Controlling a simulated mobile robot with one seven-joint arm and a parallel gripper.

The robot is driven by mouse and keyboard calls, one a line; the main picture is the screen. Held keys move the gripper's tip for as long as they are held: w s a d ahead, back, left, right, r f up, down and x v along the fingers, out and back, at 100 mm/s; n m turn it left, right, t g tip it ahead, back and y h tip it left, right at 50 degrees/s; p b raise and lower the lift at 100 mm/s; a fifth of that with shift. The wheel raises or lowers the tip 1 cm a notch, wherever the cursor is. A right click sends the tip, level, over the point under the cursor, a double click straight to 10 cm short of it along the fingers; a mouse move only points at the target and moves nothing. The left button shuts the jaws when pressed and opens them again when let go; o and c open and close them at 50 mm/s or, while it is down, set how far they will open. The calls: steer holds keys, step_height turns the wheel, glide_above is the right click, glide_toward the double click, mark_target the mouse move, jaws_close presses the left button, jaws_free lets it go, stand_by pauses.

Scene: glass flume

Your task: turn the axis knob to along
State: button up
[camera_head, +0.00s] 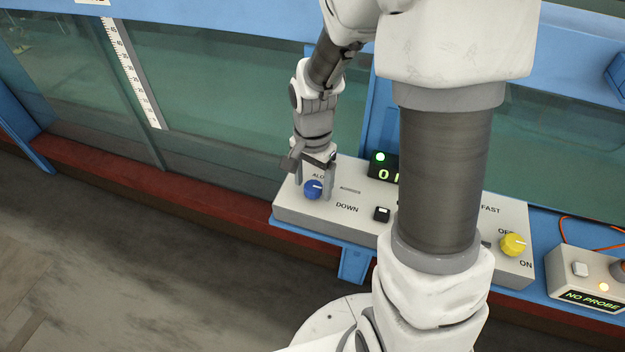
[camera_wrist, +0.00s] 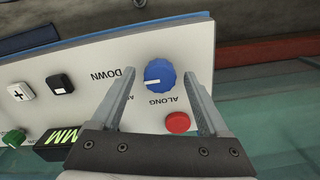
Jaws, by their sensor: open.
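The blue axis knob (camera_head: 313,190) is on the left end of the grey control panel (camera_head: 300,213). In the wrist view the knob (camera_wrist: 161,72) has a white pointer line on its left side, pointing towards the DOWN label (camera_wrist: 112,75). The ALONG label (camera_wrist: 165,104) is below the knob there. My gripper (camera_head: 315,186) is open over the panel. In the wrist view its fingers (camera_wrist: 159,74) reach to either side of the knob, with a gap showing on both sides. I cannot tell how far the tips are from the panel face.
A red button (camera_wrist: 177,122) sits close to the knob, between my fingers. Black-mounted buttons (camera_head: 382,214), a green-lit display (camera_head: 381,166) and a yellow knob (camera_head: 514,245) are further right. A NO PROBE box (camera_head: 585,268) stands beyond. My arm hides the panel's middle.

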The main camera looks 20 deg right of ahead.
jaws_close()
stand_by(0.3)
steer(key=shift+n, duration=0.3)
steer(key=n, duration=0.3)
steer(key=shift+n, duration=0.3)
steer(key=n, duration=0.4)
steer(key=shift+r+n, duration=0.1)
steer(key=shift+n, duration=0.2)
steer(key=n, duration=0.4)
steer(key=shift+d+n+p, duration=0.1)
steer(key=shift+n+p, duration=0.2)
steer(key=shift+p, duration=0.1)
steer(key=shift+n+p, duration=0.6)
steer(key=shift+n, duration=1.6)
